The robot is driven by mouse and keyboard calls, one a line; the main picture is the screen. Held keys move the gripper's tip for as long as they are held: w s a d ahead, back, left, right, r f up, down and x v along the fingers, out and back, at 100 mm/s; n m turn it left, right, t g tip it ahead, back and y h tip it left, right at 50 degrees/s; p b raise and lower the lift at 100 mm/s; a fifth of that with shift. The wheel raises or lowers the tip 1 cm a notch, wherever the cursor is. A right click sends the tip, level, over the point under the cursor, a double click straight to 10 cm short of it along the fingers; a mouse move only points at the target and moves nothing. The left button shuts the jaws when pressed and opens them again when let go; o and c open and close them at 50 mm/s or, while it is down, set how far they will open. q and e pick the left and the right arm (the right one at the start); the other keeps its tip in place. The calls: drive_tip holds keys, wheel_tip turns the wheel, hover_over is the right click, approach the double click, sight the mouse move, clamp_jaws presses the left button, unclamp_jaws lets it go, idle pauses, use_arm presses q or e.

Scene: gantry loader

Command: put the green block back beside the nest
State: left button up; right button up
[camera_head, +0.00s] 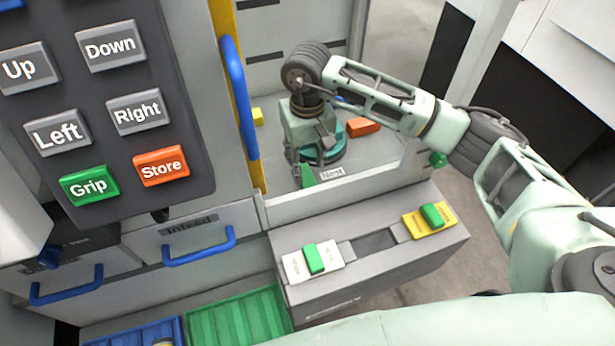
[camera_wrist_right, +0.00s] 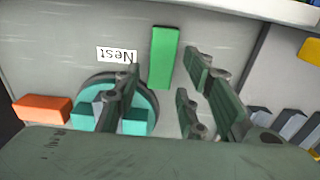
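The green block (camera_head: 307,176) lies on the light floor of the loader, beside the Nest label (camera_head: 332,173). In the right wrist view the green block (camera_wrist_right: 164,57) is a long upright shape to the right of the label (camera_wrist_right: 116,55). The round teal nest (camera_wrist_right: 88,88) is partly hidden by one finger; it also shows in the head view (camera_head: 338,150). My right gripper (camera_head: 311,160) is inside the loader, above the block and nest. Its fingers (camera_wrist_right: 163,75) are spread, with the block between their tips and gaps on both sides. My left gripper is not in view.
An orange block (camera_head: 363,127) lies right of the nest and a yellow one (camera_head: 257,116) to its left. A low front sill (camera_head: 345,192) and a blue-handled door (camera_head: 236,95) bound the opening. A switch box (camera_head: 370,260) stands in front.

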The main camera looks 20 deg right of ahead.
sight(307, 178)
wheel_tip(307, 178, down, 4)
drive_tip(key=shift+s+a+r+p, duration=0.1)
drive_tip(key=shift+p, duration=0.75)
drive_tip(key=shift+f, duration=0.45)
clamp_jaws()
